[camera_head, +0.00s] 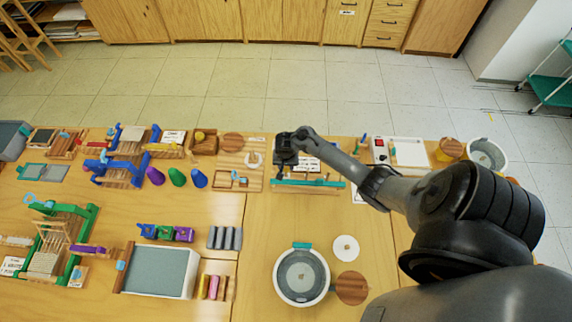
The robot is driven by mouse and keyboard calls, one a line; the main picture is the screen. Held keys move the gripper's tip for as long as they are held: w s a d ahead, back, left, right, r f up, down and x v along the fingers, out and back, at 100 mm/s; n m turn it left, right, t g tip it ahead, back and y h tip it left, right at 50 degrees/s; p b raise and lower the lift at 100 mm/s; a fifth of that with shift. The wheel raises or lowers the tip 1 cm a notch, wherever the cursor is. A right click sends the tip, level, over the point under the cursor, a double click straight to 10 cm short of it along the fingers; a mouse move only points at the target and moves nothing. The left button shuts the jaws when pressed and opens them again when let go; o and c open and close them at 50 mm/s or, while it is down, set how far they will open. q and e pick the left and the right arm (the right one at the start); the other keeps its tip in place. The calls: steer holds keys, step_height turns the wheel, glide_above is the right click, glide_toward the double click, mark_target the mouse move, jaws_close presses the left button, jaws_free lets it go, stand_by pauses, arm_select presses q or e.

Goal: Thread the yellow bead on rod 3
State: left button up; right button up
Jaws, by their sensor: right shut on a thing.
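My right gripper (285,168) is at the back of the table, pointing down just behind a long teal-edged strip (307,183). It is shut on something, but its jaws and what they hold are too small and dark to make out. I cannot pick out the yellow bead with certainty. The numbered rods cannot be told apart here; rod 3 is hidden or too small to see. My left gripper is not in view.
A white label card (308,164) is beside the gripper. A wooden tray (232,186) lies to its left, with blue, green and purple cones further left. A round white basin (301,276) stands in front. The wood between strip and basin is mostly clear.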

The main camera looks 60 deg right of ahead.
steer(key=shift+p, duration=0.4)
stand_by(0.6)
steer(key=shift+f, duration=0.1)
stand_by(0.6)
steer(key=shift+f, duration=0.5)
stand_by(1.0)
stand_by(0.5)
steer(key=shift+f, duration=0.45)
stand_by(0.6)
steer(key=o, duration=1.1)
